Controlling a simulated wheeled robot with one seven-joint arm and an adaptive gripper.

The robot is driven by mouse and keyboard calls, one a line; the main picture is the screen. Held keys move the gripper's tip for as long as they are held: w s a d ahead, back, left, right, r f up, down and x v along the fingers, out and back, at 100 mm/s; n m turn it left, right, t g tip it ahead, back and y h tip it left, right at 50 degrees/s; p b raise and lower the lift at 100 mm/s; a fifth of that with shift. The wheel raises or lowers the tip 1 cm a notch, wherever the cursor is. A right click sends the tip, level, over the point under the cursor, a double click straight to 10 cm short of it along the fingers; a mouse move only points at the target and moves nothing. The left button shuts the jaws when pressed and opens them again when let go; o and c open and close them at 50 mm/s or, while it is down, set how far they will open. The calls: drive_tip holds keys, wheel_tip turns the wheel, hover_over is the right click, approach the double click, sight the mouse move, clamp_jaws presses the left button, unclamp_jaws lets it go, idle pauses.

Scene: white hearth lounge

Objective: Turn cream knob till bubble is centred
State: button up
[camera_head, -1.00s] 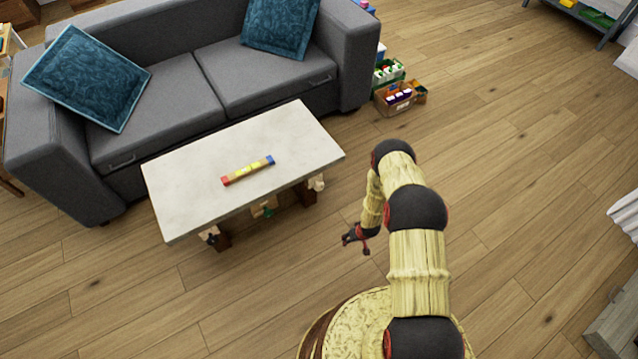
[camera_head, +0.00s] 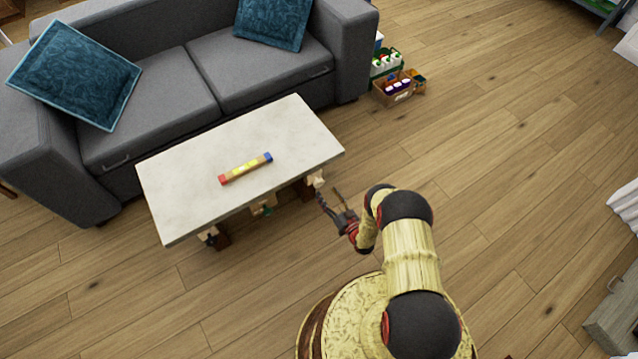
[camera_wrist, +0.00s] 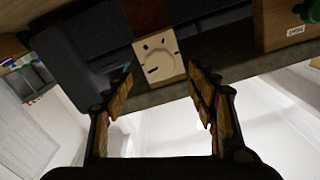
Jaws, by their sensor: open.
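A level bar (camera_head: 246,168) with a red left end, a yellow middle and a blue right end lies on the pale table top (camera_head: 190,190); its bubble is too small to make out. A cream knob (camera_head: 316,179) sits under the table's right front corner. In the wrist view a cream block-shaped knob (camera_wrist: 160,58) with dark marks on its face shows just beyond the fingertips. My gripper (camera_head: 330,195) is open and empty beside the table's right front corner. In the wrist view its fingers (camera_wrist: 160,82) stand apart on either side of the cream knob, short of it.
A green knob (camera_head: 264,209) is under the table's front middle; it also shows in the wrist view (camera_wrist: 308,12). A dark knob (camera_head: 209,235) is at the left. A grey sofa (camera_head: 160,95) stands behind the table. Floor (camera_head: 510,190) at the right is clear.

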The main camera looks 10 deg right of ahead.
sight(320, 185)
drive_tip(key=b+x, duration=0.2)
drive_tip(key=x, duration=0.5)
drive_tip(key=shift+w+f, duration=0.1)
drive_tip(key=shift+w, duration=0.05)
drive_tip(key=shift+c, duration=0.2)
drive_tip(key=c, duration=1.1)
